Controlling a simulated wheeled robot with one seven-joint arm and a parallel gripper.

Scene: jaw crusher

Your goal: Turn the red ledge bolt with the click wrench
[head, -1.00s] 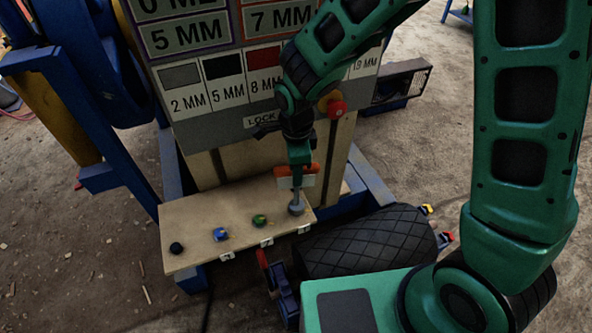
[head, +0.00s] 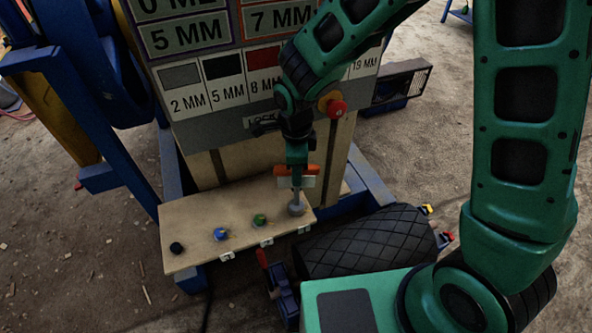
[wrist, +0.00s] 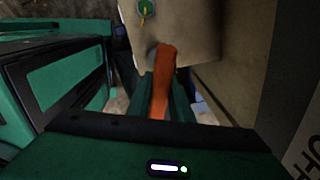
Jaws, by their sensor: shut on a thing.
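The click wrench (head: 311,170) has an orange handle and a grey shaft. The shaft runs down to a grey round head (head: 296,209) at the right end of the wooden ledge (head: 195,243). My gripper (head: 297,163) is shut on the wrench above the ledge. In the wrist view the orange handle (wrist: 162,85) runs away from between my fingers, with the ledge (wrist: 192,30) beyond it. I see no red bolt top; the wrench head covers the right-end spot. Whether the head is seated on a bolt cannot be told.
Green (head: 259,220), blue (head: 220,234) and black (head: 176,248) bolts stand along the ledge to the left. A label board (head: 215,90) rises behind. A red knob (head: 336,108) sits near my wrist. A dark ribbed roller (head: 370,243) lies to the right of the ledge.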

